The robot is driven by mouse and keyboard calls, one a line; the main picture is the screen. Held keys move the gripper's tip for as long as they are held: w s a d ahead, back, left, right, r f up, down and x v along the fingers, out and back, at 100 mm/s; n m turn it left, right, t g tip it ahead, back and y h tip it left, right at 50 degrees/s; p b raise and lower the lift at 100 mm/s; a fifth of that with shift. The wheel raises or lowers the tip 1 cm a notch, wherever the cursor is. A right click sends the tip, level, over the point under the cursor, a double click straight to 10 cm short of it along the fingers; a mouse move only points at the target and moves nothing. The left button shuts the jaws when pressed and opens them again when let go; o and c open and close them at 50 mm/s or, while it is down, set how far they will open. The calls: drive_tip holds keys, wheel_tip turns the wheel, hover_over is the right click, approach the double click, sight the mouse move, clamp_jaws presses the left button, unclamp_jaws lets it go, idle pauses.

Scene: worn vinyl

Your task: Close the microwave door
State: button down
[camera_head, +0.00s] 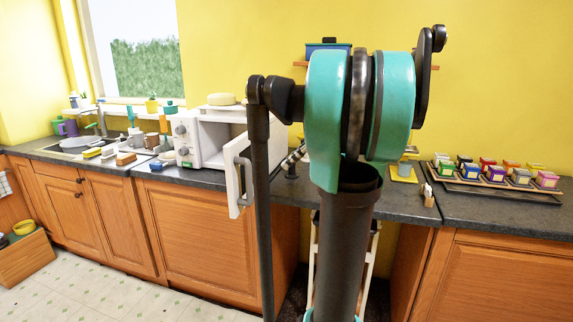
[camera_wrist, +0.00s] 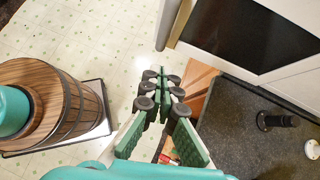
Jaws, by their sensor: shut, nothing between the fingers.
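The white microwave (camera_head: 205,133) stands on the dark counter, left of centre in the head view. Its door (camera_head: 241,178) is swung wide open toward me, past the counter's front edge, and the cavity is exposed. In the wrist view, a pale panel with a dark window, apparently the door (camera_wrist: 250,38), fills the upper right, with a grey bar at its left edge. My gripper (camera_wrist: 161,75) shows in the wrist view, shut and empty, its tips just below that bar. I cannot tell whether they touch. In the head view my arm hides the gripper.
A dark upright item (camera_wrist: 278,120) stands on the counter (camera_wrist: 235,110) near the door. A sink (camera_head: 80,145) and several small items lie left of the microwave. A tray of colourful jars (camera_head: 490,182) is at right. The floor (camera_head: 110,290) at front left is clear.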

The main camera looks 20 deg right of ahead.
drive_tip(key=w+a+f, duration=0.3)
drive_tip(key=a+f, duration=0.2)
drive_tip(key=a, duration=0.3)
drive_tip(key=shift+w+a, duration=0.2)
drive_tip(key=shift+w, duration=0.05)
